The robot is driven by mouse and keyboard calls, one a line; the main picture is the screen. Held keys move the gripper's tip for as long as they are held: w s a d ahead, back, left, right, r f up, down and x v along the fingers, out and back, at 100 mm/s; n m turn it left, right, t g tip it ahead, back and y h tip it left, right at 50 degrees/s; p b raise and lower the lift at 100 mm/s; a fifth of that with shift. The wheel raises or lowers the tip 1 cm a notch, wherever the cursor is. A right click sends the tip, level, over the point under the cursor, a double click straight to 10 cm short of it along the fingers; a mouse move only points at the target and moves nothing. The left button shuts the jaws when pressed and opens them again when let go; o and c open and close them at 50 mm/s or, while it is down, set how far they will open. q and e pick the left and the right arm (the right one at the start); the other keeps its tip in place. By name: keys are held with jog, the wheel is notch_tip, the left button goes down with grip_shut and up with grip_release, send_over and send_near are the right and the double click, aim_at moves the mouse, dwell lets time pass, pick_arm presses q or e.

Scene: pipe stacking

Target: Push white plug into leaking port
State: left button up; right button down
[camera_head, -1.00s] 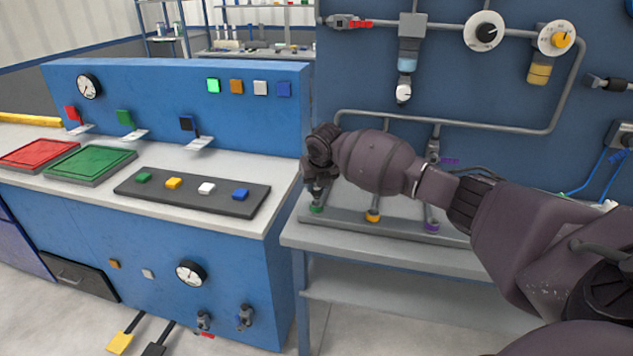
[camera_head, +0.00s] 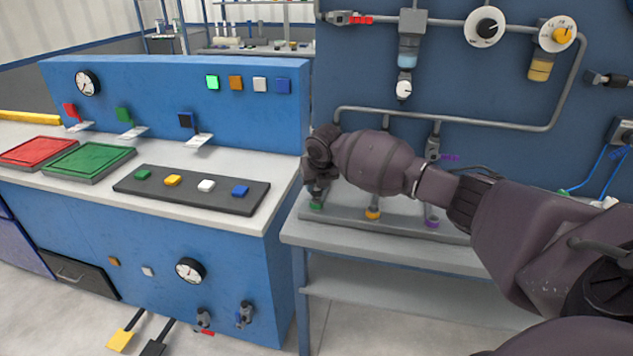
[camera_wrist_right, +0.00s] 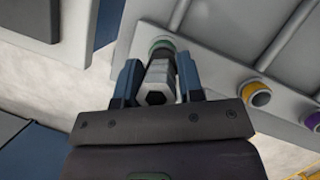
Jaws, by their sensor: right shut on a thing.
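My right gripper (camera_head: 318,190) is at the left end of the grey port block (camera_head: 400,228) on the right bench, pointing down over the green-ringed port (camera_head: 315,206). In the right wrist view the two blue fingers of the right gripper (camera_wrist_right: 158,68) are shut on a pale grey-white plug (camera_wrist_right: 155,90) with a hexagonal end. The plug is in line with the green ring (camera_wrist_right: 160,44); how deep it sits there cannot be told. No leak shows. My left gripper is not in view.
An orange-ringed port (camera_head: 372,214) and a purple-ringed port (camera_head: 431,223) stand farther right on the block. Pipes (camera_head: 450,121) run along the blue wall behind. A blue console (camera_head: 200,240) with a button strip (camera_head: 190,192) stands close to the left.

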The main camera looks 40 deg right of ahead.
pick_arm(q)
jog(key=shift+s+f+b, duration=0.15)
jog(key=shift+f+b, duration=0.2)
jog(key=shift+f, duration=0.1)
pick_arm(e)
jog(key=shift+f, duration=1)
dwell(0.3)
jog(key=c, duration=0.7)
grip_release()
jog(key=shift+s+r, duration=0.1)
jog(key=shift+r, duration=0.3)
pick_arm(q)
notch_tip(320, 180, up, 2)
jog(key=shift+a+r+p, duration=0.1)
jog(key=shift+p, duration=1.1)
pick_arm(e)
jog(key=v, duration=1)
jog(key=shift+s, duration=0.1)
